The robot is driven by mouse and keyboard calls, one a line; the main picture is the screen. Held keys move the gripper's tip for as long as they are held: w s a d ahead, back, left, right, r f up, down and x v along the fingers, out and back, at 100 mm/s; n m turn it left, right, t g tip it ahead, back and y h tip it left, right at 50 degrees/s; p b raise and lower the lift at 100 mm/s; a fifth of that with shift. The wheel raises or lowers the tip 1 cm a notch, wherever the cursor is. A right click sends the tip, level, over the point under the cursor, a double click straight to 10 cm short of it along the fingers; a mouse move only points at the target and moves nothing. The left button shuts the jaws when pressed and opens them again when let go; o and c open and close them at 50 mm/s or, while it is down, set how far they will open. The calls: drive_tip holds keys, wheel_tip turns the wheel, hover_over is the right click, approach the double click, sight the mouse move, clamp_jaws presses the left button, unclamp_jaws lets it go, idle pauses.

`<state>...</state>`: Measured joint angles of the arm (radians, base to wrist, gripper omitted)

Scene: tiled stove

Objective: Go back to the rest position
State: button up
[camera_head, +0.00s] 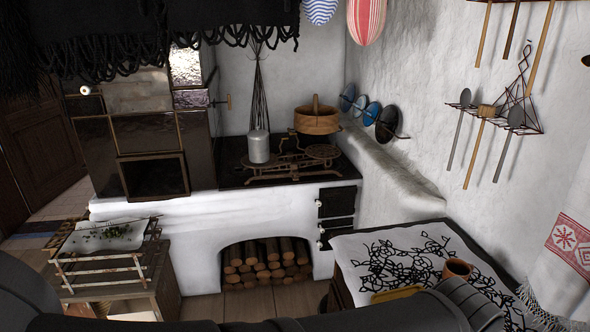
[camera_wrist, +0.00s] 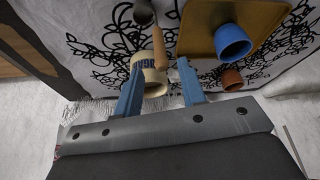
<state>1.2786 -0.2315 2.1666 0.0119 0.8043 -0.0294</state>
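My gripper (camera_wrist: 160,78) shows in the wrist view with its two blue fingers spread apart and nothing held between them. A cream cup with blue marks (camera_wrist: 155,80) appears beyond the fingers, partly covered by the left one. A gap shows between the cup and the right finger. In the head view my dark arm crosses the bottom edge, and the gripper's fingers do not show there.
The patterned tablecloth (camera_head: 375,255) carries a brown cup (camera_head: 458,268). The stove top (camera_head: 230,176) holds a scale and metal canister.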

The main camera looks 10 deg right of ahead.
drive_tip(key=x, duration=0.7)
drive_tip(key=shift+f, duration=0.2)
drive_tip(key=shift+r, duration=0.65)
